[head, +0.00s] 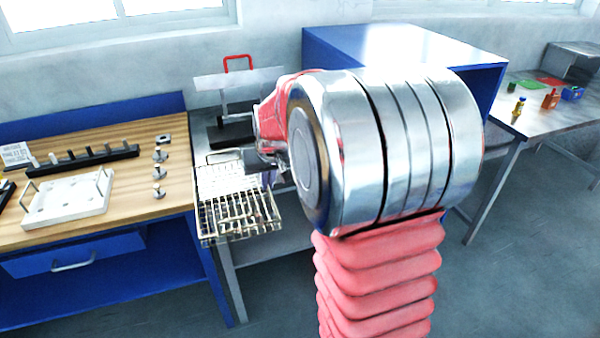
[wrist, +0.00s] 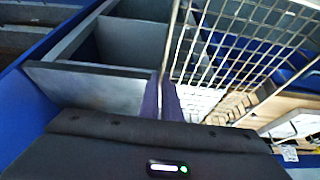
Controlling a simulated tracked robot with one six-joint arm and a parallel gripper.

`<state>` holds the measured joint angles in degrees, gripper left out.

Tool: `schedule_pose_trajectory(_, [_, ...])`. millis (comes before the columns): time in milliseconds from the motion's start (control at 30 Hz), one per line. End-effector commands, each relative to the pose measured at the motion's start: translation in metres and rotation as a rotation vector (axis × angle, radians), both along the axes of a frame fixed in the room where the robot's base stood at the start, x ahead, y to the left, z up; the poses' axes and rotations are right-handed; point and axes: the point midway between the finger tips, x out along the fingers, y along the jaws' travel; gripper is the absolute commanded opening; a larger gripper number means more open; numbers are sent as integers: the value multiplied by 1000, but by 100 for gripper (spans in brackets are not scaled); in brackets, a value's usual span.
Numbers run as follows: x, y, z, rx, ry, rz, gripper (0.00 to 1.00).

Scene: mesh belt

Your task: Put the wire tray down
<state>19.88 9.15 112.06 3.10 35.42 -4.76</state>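The wire tray (head: 240,212) is a silvery wire-mesh basket in the head view, at the right end of the wooden bench, over the gap by the grey stand. In the wrist view its mesh (wrist: 250,45) fills the upper right. My gripper (head: 268,178) is at the tray's right side, partly hidden behind my wrist. In the wrist view the purple fingers of my gripper (wrist: 161,100) are close together on a wire at the tray's edge. The tray looks held up; its contact with anything below cannot be made out.
The wooden bench (head: 125,130) on the left carries a white tray with handles (head: 68,198), a black rack (head: 85,160) and several small metal parts. A red-handled device (head: 237,80) stands behind. A blue cabinet (head: 400,50) is at the back right. A grey open compartment (wrist: 90,85) shows in the wrist view.

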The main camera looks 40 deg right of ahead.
Motion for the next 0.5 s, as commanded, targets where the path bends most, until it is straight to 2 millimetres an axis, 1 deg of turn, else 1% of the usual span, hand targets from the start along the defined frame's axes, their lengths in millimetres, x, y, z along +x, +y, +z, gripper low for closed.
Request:
schedule_pose_trajectory(33, [6, 20, -3, 0, 1, 31, 0])
schedule_pose_trajectory(267, [23, 102, -14, -5, 7, 159, 0])
schedule_pose_trajectory(300, [24, 117, -15, -6, 9, 182, 0])
schedule_pose_trajectory(400, [26, 148, -19, -7, 13, 236, 0])
schedule_pose_trajectory(500, [26, 170, -21, -10, 16, 274, 0])
